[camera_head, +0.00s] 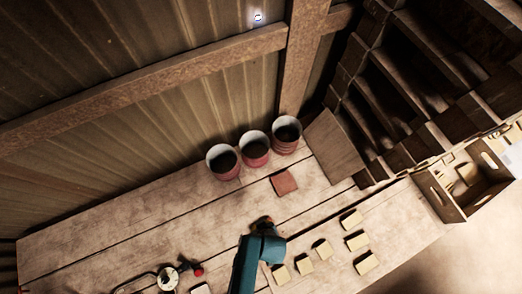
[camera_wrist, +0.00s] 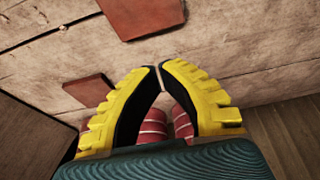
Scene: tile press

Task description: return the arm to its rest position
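My teal arm (camera_head: 258,258) rises from the bottom edge of the head view over the wooden table (camera_head: 130,232). Its fingers cannot be made out there. In the wrist view my gripper (camera_wrist: 160,68) has yellow and black fingers whose tips almost meet, with only a narrow gap and nothing held between them. A red-brown tile (camera_head: 284,183) lies on the table beyond the arm. The wrist view shows a large red-brown tile (camera_wrist: 142,14) at the top and a smaller-looking one (camera_wrist: 90,90) at the left, partly behind a finger.
Three red pots (camera_head: 256,158) stand along the back wall; red striped pots (camera_wrist: 152,127) show behind the fingers. Several pale tiles (camera_head: 357,241) lie right of the arm. A wooden crate (camera_head: 440,197) is at the far right. A gauge (camera_head: 168,278) and a red knob (camera_head: 198,270) are at the lower left.

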